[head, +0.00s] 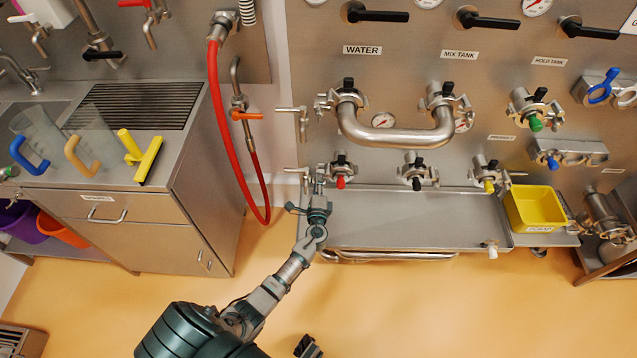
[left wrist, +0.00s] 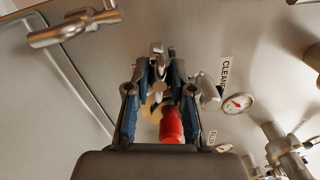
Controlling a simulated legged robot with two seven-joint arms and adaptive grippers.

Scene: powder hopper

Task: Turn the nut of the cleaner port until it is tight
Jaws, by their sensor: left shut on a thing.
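My left gripper (head: 319,184) reaches up to the steel panel, just left of the port with the red cap. In the left wrist view, its two fingers (left wrist: 160,92) are closed in on the metal wing nut (left wrist: 158,84) of a clamp. The red cap (left wrist: 172,125) shows between the fingers, below the nut. A label starting "CLEANE" (left wrist: 225,76) is on the panel to the right. The fingers hide part of the clamp. The dark piece (head: 308,346) at the bottom edge of the head view seems to be my right gripper; its fingers are not clear.
A steel shelf (head: 420,225) runs below the ports, with a yellow bin (head: 535,208) at its right. A red hose (head: 222,130) hangs to the left. A bent steel pipe (head: 390,137) is above right. The orange floor in front is clear.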

